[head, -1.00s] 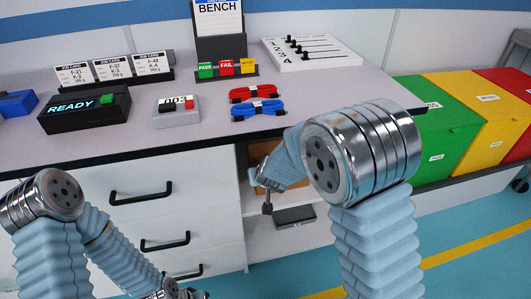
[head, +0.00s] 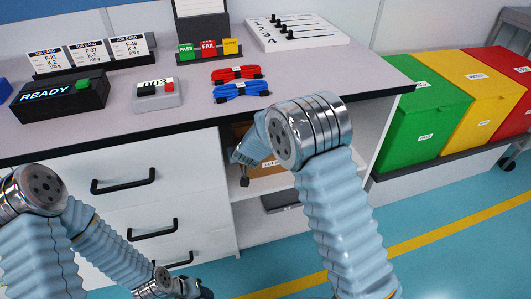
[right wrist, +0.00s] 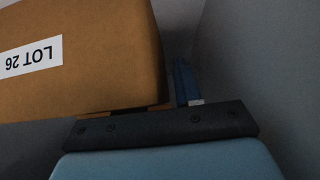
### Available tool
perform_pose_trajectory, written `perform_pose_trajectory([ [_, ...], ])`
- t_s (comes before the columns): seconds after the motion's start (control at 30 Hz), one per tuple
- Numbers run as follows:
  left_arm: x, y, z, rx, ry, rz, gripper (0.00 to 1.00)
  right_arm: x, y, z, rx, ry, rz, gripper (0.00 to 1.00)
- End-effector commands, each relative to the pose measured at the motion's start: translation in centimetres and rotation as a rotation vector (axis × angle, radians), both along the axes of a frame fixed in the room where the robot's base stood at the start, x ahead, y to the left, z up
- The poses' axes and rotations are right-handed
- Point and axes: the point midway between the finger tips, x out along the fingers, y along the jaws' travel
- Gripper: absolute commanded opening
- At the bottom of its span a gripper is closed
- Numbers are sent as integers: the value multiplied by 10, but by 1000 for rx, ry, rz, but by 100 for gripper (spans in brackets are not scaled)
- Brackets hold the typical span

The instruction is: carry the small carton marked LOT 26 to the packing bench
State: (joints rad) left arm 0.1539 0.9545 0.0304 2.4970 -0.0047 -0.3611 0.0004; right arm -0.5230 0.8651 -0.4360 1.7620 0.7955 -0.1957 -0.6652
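The brown carton with a white LOT 26 label (right wrist: 70,70) fills the upper left of the right wrist view, its label upside down. In the head view, a brown carton (head: 268,170) shows partly in the open cabinet bay under the bench, behind my right arm. My right gripper (head: 244,180) is at that bay, beside the carton. In the right wrist view, one blue finger (right wrist: 186,82) stands just right of the carton; the other is hidden, so its grip is unclear. My left gripper (head: 203,293) is low at the bottom edge, too cut off to read.
The bench top (head: 330,90) carries a READY box (head: 58,97), a 003 unit (head: 157,94), and red and blue cables (head: 241,89). Drawers with black handles (head: 124,182) lie left of the bay. Green (head: 425,115), yellow and red bins stand right. Blue floor is open at lower right.

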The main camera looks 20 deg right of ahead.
Motion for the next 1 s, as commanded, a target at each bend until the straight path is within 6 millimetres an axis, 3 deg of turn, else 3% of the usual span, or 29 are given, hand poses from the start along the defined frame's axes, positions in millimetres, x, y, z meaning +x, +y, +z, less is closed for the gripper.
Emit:
perform_pose_trajectory([
  [0.2,0,0,0,0,0,0,43,1,0,-1,1,0,1,34],
  [0.43,0,0,0,0,0,0,43,1,0,-1,1,0,1,0],
  [1.0,0,0,3,0,0,0,43,1,-1,3,0,0,1,0],
])
